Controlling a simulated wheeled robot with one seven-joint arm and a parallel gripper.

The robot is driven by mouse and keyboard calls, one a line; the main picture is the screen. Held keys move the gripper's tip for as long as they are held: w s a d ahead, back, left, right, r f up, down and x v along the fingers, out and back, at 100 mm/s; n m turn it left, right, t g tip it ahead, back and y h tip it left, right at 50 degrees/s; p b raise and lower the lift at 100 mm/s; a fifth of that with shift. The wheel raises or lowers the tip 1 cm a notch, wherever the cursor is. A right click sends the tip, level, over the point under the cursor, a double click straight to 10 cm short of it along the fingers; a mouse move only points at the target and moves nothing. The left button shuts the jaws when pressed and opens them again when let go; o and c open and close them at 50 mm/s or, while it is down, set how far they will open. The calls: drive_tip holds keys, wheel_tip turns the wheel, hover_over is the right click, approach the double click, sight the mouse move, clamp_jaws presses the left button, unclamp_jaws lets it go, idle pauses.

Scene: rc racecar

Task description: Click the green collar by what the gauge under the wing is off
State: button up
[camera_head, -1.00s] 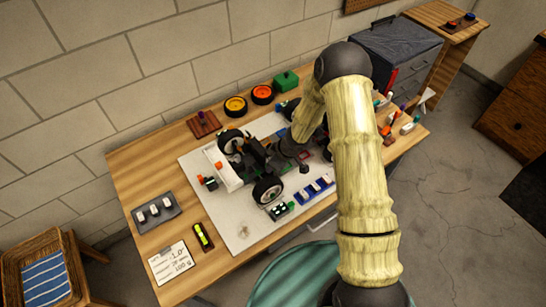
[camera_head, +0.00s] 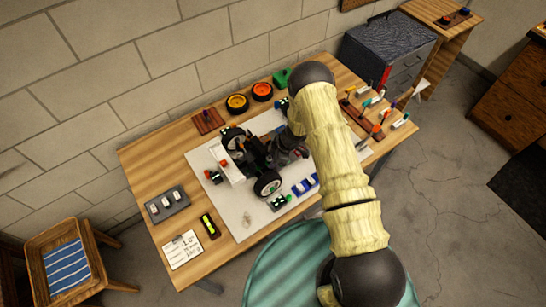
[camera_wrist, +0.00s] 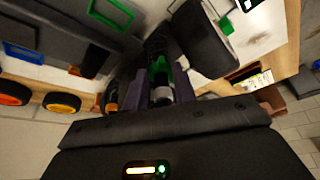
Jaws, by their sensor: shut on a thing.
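The racecar (camera_head: 258,160) stands on a pale mat on the workbench, with black tyres and a white wing-like panel (camera_head: 228,165) at its left end. In the wrist view, my gripper (camera_wrist: 159,85) has its two dark purple fingers on either side of a green collar (camera_wrist: 158,66) on a dark shaft, and is shut on it. A pale ring shows just below the green. A dark tyre (camera_wrist: 205,35) is close at the right. I cannot make out a gauge reading under the wing.
A white card (camera_head: 183,251) with writing, a yellow-green level (camera_head: 209,225) and a grey tray (camera_head: 167,204) lie at the bench's left. Orange-rimmed wheels (camera_head: 237,103) stand at the back. Several coloured-handled tools lie at the right.

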drive_tip(key=shift+w+n+g+b, duration=0.15)
drive_tip(key=shift+n+g+b, duration=0.2)
drive_tip(key=shift+n, duration=0.45)
drive_tip(key=o, duration=1)
drive_tip(key=b+v, duration=0.4)
drive_tip(key=v, duration=1.3)
drive_tip(key=shift+r, duration=0.2)
drive_tip(key=shift+w+d, duration=0.1)
